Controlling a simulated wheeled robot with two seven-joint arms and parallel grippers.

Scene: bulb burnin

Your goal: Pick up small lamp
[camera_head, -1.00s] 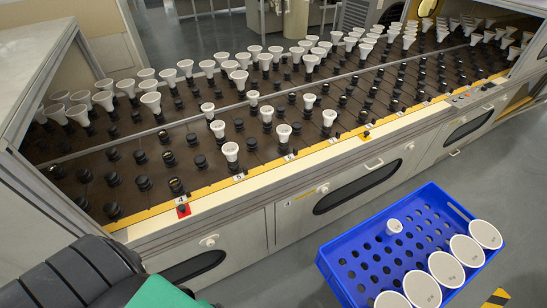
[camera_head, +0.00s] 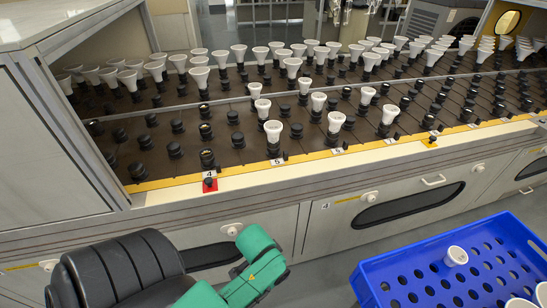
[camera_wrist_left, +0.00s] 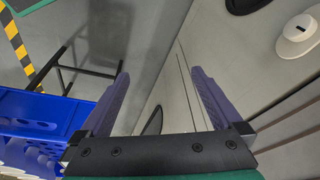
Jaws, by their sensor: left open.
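A small white lamp (camera_head: 456,255) stands in the blue crate (camera_head: 372,272) at the lower right of the head view. Other small white lamps (camera_head: 263,107) sit in dark sockets on the rack. My left arm's green parts show at the bottom of the head view, in front of the rack cabinet and left of the crate. Its fingertips are not clear there. In the left wrist view my left gripper (camera_wrist_left: 162,72) is open and empty, with cabinet panels between and beyond its fingers. The crate's edge (camera_wrist_left: 40,105) shows left of the fingers. My right gripper is out of view.
The rack (camera_head: 150,198) has a yellow-edged front rail and many sockets, several empty at the left. Large white lamps (camera_head: 516,302) sit in the crate, cut off by the frame. Cabinet doors with handles (camera_head: 433,180) lie below the rail. Grey floor lies between cabinet and crate.

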